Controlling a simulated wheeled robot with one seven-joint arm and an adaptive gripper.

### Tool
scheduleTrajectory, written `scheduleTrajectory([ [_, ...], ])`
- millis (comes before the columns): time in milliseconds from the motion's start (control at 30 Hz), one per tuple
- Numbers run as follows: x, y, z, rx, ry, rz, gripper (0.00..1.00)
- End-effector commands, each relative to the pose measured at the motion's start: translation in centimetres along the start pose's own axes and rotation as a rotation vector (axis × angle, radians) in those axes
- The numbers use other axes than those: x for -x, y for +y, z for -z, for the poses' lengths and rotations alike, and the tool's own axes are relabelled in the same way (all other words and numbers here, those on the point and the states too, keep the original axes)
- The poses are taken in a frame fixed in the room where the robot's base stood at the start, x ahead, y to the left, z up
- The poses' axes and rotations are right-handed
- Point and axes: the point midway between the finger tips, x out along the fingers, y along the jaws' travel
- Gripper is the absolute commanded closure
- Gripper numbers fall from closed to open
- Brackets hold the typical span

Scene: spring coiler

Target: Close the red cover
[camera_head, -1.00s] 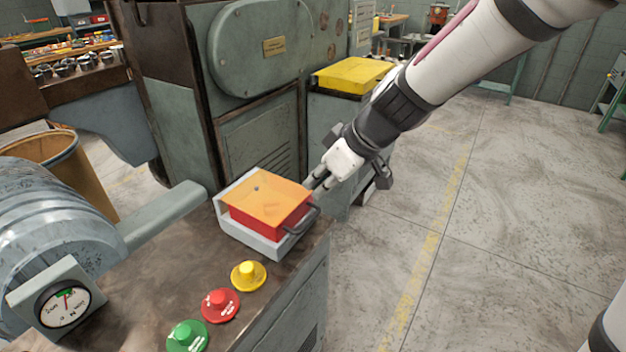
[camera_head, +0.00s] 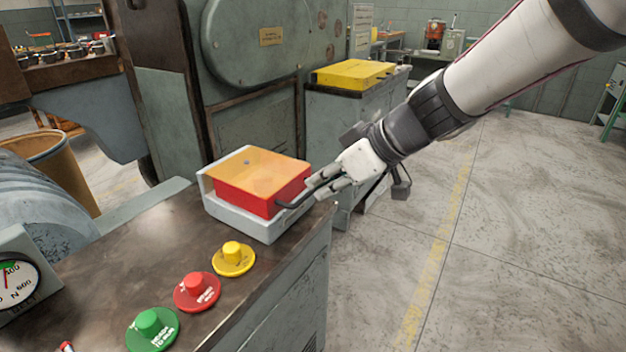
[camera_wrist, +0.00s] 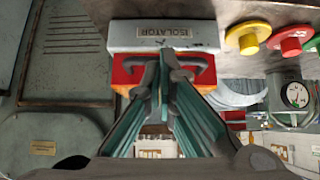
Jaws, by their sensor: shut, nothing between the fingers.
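The red cover (camera_head: 243,197) with an orange top lies level on its light grey housing (camera_head: 235,217), on the machine's bench top. Its dark handle (camera_head: 287,205) sticks out on the right side. The wrist view shows the red cover (camera_wrist: 124,73) below a grey face labelled ISOLATOR (camera_wrist: 163,32). In the wrist view, my gripper (camera_wrist: 170,58) overlaps the middle of the handle. I cannot tell whether it touches the handle.
Yellow (camera_head: 233,258), red (camera_head: 197,291) and green (camera_head: 152,328) push buttons line the bench's front edge. A dial gauge (camera_head: 15,282) stands at the left. A yellow-topped cabinet (camera_head: 352,75) is behind my gripper. The floor to the right is clear.

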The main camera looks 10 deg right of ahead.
Motion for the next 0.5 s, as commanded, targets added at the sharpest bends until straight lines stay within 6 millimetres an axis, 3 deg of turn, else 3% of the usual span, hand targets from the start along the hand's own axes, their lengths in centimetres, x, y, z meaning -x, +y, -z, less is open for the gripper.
scheduleTrajectory([
  [500,-2.0,0.8,-0.9,0.000,0.084,-0.001,1.00],
])
